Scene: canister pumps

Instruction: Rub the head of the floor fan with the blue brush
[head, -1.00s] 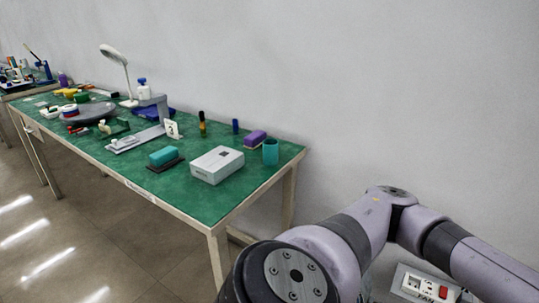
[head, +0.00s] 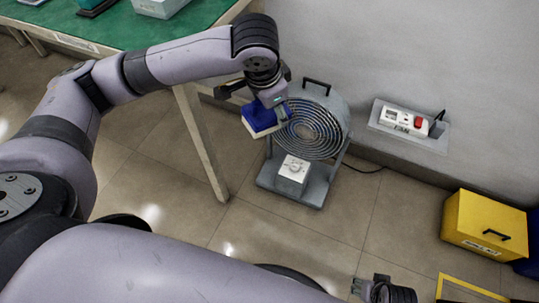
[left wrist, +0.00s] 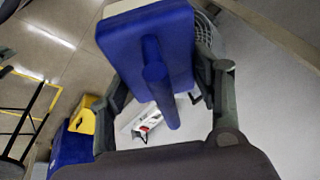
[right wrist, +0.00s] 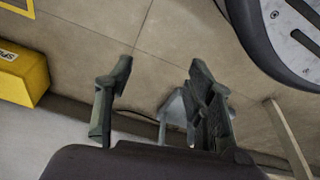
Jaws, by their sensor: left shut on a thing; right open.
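The floor fan (head: 324,143) stands on the floor by the wall, with a grey frame, a round wire-grille head (head: 318,130) and a white control box on its base. My left gripper (head: 270,101) is shut on the blue brush (head: 257,115), its pale bristle side facing down. The brush is at the left edge of the fan head in the head view; I cannot tell whether they touch. In the left wrist view the brush (left wrist: 150,45) hides most of the fan grille (left wrist: 208,38). My right gripper (head: 370,288) is open and empty, low at the front; its spread fingers (right wrist: 155,98) show in the right wrist view.
A green-topped table (head: 110,28) stands at the upper left, its leg close to the fan. A grey wall ledge holds a power strip (head: 404,122) labelled FAN, with a cable along the floor. A yellow box (head: 484,224) sits at the right. Floor in front of the fan is clear.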

